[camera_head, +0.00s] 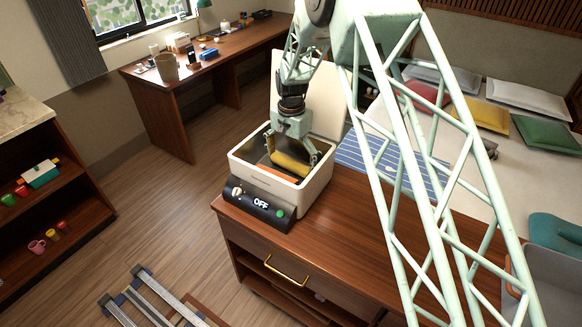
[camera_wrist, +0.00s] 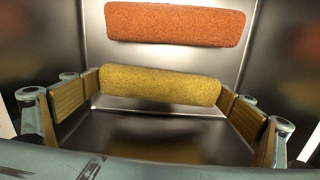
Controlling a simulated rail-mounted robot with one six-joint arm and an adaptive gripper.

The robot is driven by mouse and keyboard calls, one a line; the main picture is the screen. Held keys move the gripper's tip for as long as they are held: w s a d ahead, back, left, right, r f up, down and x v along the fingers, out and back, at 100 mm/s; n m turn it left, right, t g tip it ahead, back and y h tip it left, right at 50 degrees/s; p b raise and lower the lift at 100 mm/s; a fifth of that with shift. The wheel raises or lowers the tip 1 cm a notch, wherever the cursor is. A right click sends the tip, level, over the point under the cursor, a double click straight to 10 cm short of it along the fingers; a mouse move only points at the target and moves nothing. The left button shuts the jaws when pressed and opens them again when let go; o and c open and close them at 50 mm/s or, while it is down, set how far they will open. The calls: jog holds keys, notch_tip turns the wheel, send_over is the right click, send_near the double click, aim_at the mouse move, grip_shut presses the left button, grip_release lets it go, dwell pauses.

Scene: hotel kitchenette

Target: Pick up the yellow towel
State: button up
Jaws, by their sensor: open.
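The yellow towel (camera_wrist: 160,90) is a rolled cylinder inside the white box-shaped warmer (camera_head: 317,192). In the wrist view it lies crosswise between the fingers of my gripper (camera_wrist: 160,108), with its ends close to the inner pads. I cannot tell whether the pads touch it. My gripper is open and reaches down into the warmer; it also shows in the head view (camera_head: 291,160). The towel shows there (camera_head: 291,164) between the fingers. An orange towel roll (camera_wrist: 174,23) lies beyond the yellow one, parallel to it and apart from it.
The warmer stands on a wooden cabinet (camera_head: 350,250), its lid (camera_head: 305,95) raised behind it. Its front panel (camera_head: 258,205) reads "OFF". A blue striped cloth (camera_head: 385,170) lies to the right. The warmer's walls closely surround my gripper.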

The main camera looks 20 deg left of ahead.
aim_at(292, 161)
dwell(0.5)
jog(key=c, duration=0.5)
jog(key=shift+r, duration=0.2)
notch_tip(292, 161, up, 9)
jog(key=shift+r+p, duration=0.2)
jog(key=shift+p, duration=0.25)
jog(key=shift+r, duration=0.15)
dwell(0.5)
